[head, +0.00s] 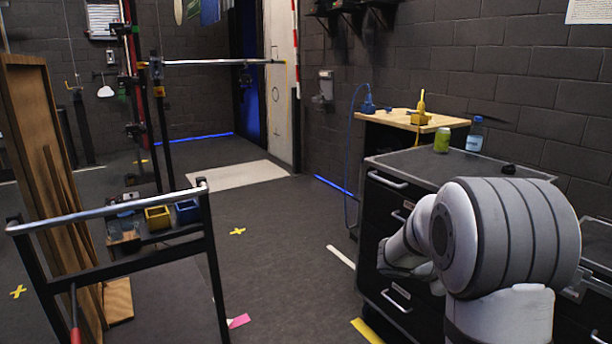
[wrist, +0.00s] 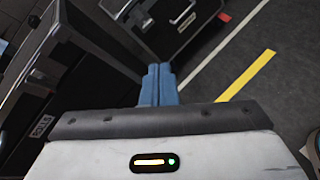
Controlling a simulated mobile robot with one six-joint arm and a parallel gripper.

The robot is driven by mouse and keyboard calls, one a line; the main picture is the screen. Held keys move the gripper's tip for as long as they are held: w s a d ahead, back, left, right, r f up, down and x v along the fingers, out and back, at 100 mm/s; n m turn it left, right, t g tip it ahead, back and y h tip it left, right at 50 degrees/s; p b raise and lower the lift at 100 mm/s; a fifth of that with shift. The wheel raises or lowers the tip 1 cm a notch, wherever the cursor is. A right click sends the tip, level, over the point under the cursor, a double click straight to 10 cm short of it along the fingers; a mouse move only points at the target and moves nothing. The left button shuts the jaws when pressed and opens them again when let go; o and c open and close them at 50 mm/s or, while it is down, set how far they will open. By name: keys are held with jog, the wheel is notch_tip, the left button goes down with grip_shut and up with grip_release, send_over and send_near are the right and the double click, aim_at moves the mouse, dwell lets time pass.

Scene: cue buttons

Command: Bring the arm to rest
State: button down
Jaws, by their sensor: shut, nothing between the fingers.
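My arm stands at the right of the head view, folded in front of the dark drawer cabinet (head: 375,245). Its large white and grey joint is nearest the camera, and the links behind it reach left and low beside the drawer fronts. My gripper is not clearly visible in the head view. In the wrist view my gripper (wrist: 158,72) shows as two blue fingers pressed together, with nothing between them. It points at the floor and the cabinet drawers (wrist: 150,18); I cannot tell how far its tips are from them.
A green can (head: 442,140), a water bottle (head: 475,135) and a small dark object (head: 508,169) stand on the cabinet top. A wooden board (head: 432,122) behind holds blue and yellow items. A metal-railed rack (head: 110,208) stands at left. The middle floor (head: 270,235) is clear.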

jog(key=s+a+r+m+y+p, duration=0.6)
jog(key=s+a+r+m+p, duration=0.1)
jog(key=s+a, duration=0.4)
jog(key=s+a+r+m+y+p, duration=0.7)
jog(key=s+a+r+p, duration=0.2)
jog(key=s+a+r, duration=0.2)
jog(key=shift+s+p, duration=0.4)
jog(key=shift+s, duration=0.8)
